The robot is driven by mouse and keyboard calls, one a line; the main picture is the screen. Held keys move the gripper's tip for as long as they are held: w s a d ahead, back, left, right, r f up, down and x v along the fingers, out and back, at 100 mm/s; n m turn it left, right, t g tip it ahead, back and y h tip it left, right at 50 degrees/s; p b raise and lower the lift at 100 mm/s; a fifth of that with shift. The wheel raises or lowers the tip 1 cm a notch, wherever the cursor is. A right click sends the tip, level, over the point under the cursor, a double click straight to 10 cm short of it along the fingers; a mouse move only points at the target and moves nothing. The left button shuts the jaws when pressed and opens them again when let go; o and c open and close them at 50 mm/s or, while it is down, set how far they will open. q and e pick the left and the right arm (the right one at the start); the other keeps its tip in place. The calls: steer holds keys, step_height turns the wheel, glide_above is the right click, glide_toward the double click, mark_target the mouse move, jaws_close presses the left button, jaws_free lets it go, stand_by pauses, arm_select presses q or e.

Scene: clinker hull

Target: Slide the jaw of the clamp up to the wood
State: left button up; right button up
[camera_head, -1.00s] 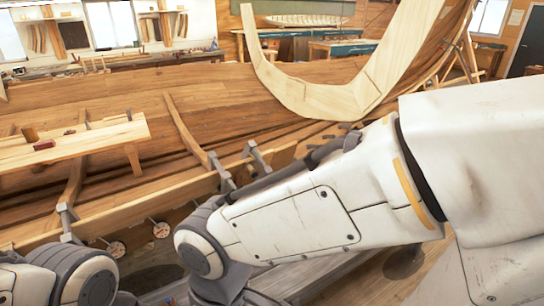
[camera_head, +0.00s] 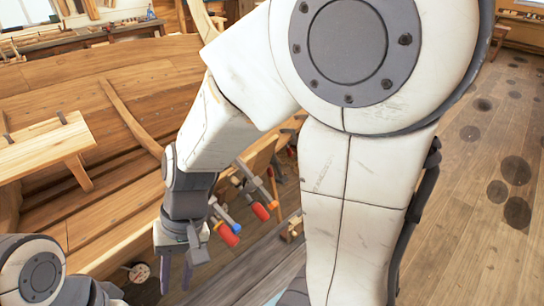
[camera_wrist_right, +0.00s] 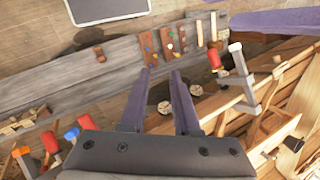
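Several bar clamps are in view; which one the task means I cannot tell. In the head view, one clamp (camera_head: 222,214) with a red handle and blue part sits on the plank edge just right of my right gripper. Another clamp (camera_head: 256,190) is behind it. My right gripper (camera_head: 176,284) points down with two purple fingers apart and nothing between them. In the right wrist view its fingers (camera_wrist_right: 161,72) are open; a grey clamp (camera_wrist_right: 243,78) with a red handle stands to their right, and more clamps (camera_wrist_right: 50,142) at lower left. My left gripper is out of view.
The wooden hull (camera_head: 80,95) fills the left, with a board (camera_head: 45,148) lying over it. Open floor (camera_head: 470,190) is at right. My right arm hides the middle.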

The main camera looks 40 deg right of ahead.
steer(key=w+d+r+m+t+y+p, duration=0.25)
steer(key=w+d+m, duration=0.35)
steer(key=w+m, duration=0.35)
arm_select(q)
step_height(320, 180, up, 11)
steer(key=p, duration=0.7)
arm_select(e)
steer(key=m+t+h, duration=0.5)
steer(key=m+h, duration=0.1)
steer(key=m, duration=1.6)
glide_above(265, 192)
steer(key=s+d, duration=0.1)
steer(key=s, duration=0.7)
step_height(265, 192, down, 7)
steer(key=shift+n, duration=0.25)
steer(key=b+x, duration=0.3)
steer(key=x, duration=0.2)
steer(key=b+x, duration=0.4)
steer(key=x, duration=0.2)
steer(key=shift+w+r, duration=0.2)
steer(key=shift+w, duration=0.05)
steer(key=shift+b+x, duration=0.85)
steer(key=shift+b, duration=0.15)
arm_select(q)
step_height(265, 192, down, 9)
arm_select(e)
steer(key=shift+w, duration=0.15)
